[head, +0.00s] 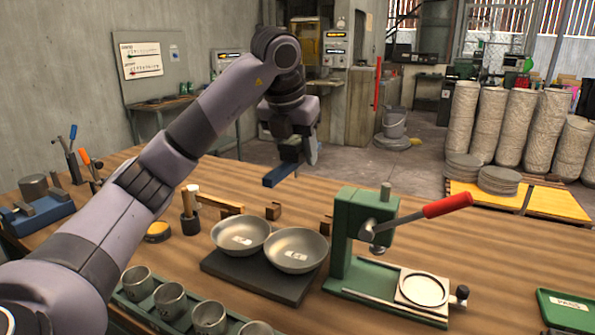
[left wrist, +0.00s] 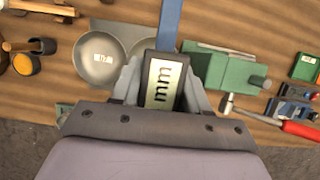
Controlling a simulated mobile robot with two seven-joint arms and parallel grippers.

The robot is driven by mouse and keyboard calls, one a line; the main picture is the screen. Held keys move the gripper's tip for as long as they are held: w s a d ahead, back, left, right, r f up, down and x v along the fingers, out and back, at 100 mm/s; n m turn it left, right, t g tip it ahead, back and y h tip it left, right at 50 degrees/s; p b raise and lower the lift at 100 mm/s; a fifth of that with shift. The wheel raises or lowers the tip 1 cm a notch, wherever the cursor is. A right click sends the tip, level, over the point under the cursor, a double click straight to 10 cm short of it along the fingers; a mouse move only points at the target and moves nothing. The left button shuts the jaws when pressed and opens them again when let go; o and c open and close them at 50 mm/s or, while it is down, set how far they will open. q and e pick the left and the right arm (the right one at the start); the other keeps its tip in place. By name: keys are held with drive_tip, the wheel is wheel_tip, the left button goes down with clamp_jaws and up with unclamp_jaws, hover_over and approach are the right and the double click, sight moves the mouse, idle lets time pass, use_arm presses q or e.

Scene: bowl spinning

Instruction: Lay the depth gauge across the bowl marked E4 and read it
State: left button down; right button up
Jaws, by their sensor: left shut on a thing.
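My left gripper (head: 298,150) is shut on the depth gauge, holding it in the air above the far part of the table. The gauge's blue beam (head: 282,175) hangs below the fingers. In the left wrist view its dark body with a pale display (left wrist: 163,82) sits between my fingers; the display shows "mm" sideways and I make out no number. In the left wrist view the gauge covers much of one bowl. My right gripper is not in view.
The bowls stand on a dark mat (head: 258,280). A green press (head: 365,235) with a red lever (head: 447,205) stands right of them. Several metal cups (head: 170,300) line the near edge. A mallet (head: 190,215) and yellow tin (head: 158,232) are on the left.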

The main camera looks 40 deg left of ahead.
use_arm(q)
drive_tip(key=shift+r, duration=0.4)
wheel_tip(320, 180, down, 17)
drive_tip(key=b, duration=0.4)
drive_tip(key=shift+f+b, duration=0.55)
drive_tip(key=shift+f, duration=0.5)
drive_tip(key=shift+f+b, duration=0.2)
drive_tip(key=shift+b, duration=0.15)
